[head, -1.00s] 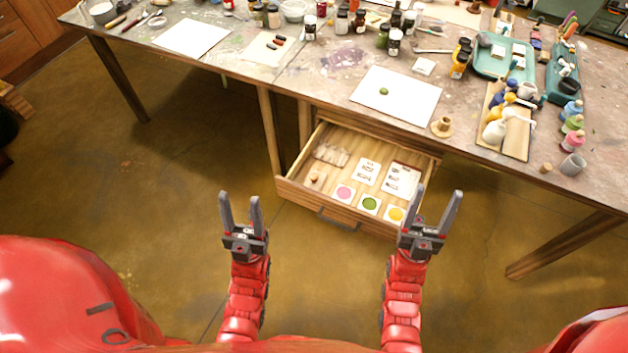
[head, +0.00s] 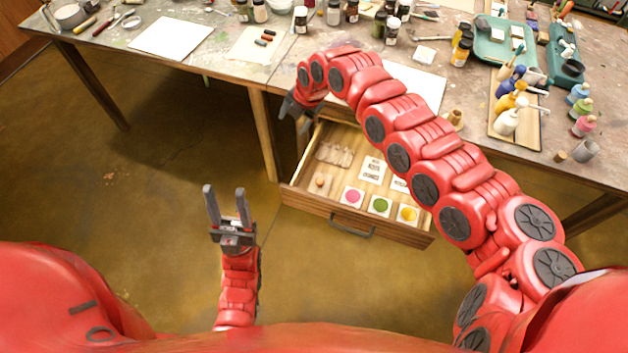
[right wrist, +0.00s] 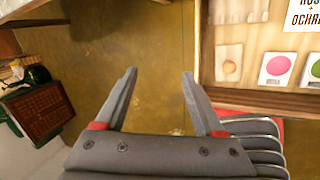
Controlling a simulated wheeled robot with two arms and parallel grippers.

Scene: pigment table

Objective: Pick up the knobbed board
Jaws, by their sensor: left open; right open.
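The knobbed board (head: 319,184) is a small pale wooden square with a knob, lying in the front left of the open drawer (head: 355,222). In the right wrist view the board (right wrist: 229,64) shows right of the fingers, inside the drawer's edge. My right gripper (head: 293,117) is open and empty, above the drawer's back left corner near the table edge; its fingers (right wrist: 158,100) point over bare floor left of the drawer. My left gripper (head: 225,198) is open and empty, over the floor in front and left of the drawer.
Pink (head: 352,196), green (head: 380,205) and yellow (head: 407,214) swatch cards lie right of the board, with a lettered card (head: 372,170) behind. The table edge overhangs the drawer's back. My right arm hides the drawer's right part.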

